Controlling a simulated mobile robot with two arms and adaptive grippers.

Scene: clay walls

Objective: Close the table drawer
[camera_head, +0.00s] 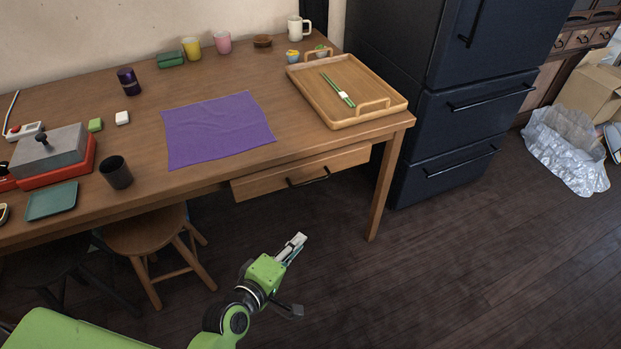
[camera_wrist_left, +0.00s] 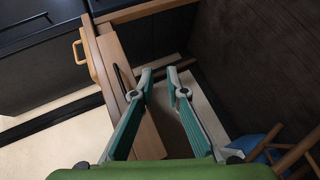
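The wooden table drawer (camera_head: 270,185) sits under the front edge of the table (camera_head: 140,185), toward its right end. Its front bears a dark bar handle (camera_head: 308,180). The front seems to stand out a little from the table; the inside is hidden and I cannot tell how far it is out. The drawer also shows in the left wrist view (camera_wrist_left: 147,137), left of the fingers. My left gripper (camera_head: 296,241) is in front of and below the drawer, apart from it. In the left wrist view its two fingertips (camera_wrist_left: 160,82) are apart with nothing between them. My right gripper is out of view.
A stool (camera_head: 145,235) stands under the table, left of the drawer. The right table leg (camera_head: 385,190) and a dark fridge (camera_head: 440,150) are to the right. A tray (camera_head: 375,85) with green chopsticks and a purple cloth (camera_head: 218,130) lie on top. Floor in front is clear.

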